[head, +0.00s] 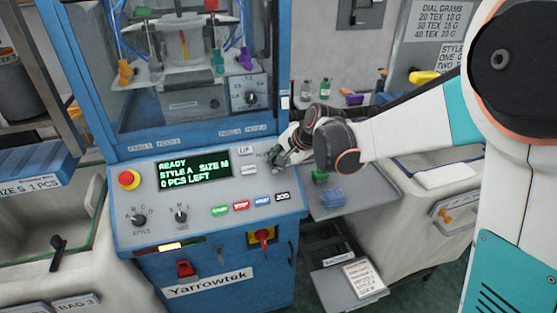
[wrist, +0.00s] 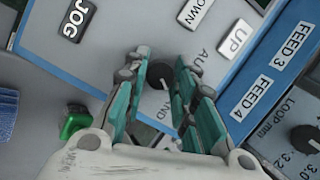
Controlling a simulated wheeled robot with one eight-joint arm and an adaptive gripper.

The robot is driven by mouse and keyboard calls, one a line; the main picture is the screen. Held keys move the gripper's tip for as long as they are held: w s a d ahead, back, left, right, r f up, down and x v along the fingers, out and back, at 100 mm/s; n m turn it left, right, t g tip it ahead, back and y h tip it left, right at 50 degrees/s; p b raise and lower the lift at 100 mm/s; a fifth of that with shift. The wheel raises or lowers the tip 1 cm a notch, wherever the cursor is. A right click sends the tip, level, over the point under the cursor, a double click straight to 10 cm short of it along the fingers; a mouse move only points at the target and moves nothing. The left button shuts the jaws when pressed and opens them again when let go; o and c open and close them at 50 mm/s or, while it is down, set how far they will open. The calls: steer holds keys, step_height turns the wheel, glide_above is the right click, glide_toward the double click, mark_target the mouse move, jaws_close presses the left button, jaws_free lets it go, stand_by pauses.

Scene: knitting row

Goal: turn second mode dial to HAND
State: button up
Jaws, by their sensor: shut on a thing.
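A dark round dial (wrist: 158,75) sits on the grey control panel, between the fingertips in the wrist view. Lettering beginning "AU" shows beside it; the rest is hidden by a finger. My gripper (wrist: 160,80) is shut on this dial, with a teal finger on each side of it. In the head view my gripper (head: 280,160) is at the right end of the sloping panel of the blue Yarrowtuk machine (head: 215,287), and it hides most of the dial.
The UP (wrist: 237,38) and DOWN (wrist: 194,14) buttons lie close beside the dial, with JOG (wrist: 77,18) farther off. A red stop button (head: 129,179) is at the panel's left end. A grey side shelf (head: 335,205) holds green and blue items.

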steer(key=o, duration=1.1)
steer(key=shift+c, duration=0.2)
steer(key=v, duration=0.7)
steer(key=shift+r, duration=0.2)
steer(key=shift+s+d, duration=0.1)
